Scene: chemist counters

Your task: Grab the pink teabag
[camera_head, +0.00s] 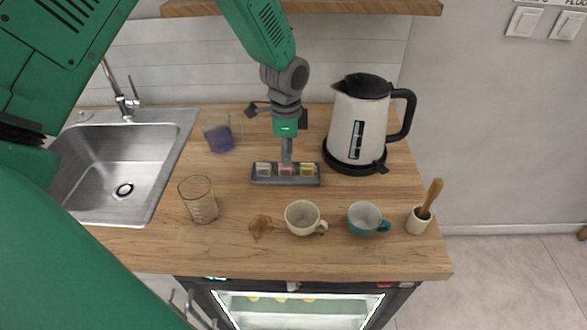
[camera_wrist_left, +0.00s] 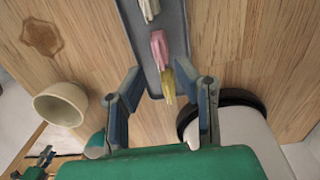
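The pink teabag (camera_head: 286,170) sits in the middle of a grey tray (camera_head: 285,182), between a white teabag (camera_head: 263,169) and a yellow teabag (camera_head: 307,169). My left gripper (camera_head: 287,154) reaches down from above, over the back of the tray near the pink teabag. In the left wrist view my left gripper (camera_wrist_left: 160,85) is open, with its fingers apart and nothing held. There the pink teabag (camera_wrist_left: 158,48) shows just beyond the fingertips, and the yellow teabag (camera_wrist_left: 168,86) appears between the fingers. My right gripper is not in view.
A kettle (camera_head: 360,120) stands right of the tray. A cream cup (camera_head: 303,218), a teal cup (camera_head: 366,217) and a mortar (camera_head: 418,221) line the front. A glass beaker (camera_head: 199,201) and a blue-filled beaker (camera_head: 220,138) stand left, beside the sink (camera_head: 120,170). A brown stain marks the counter.

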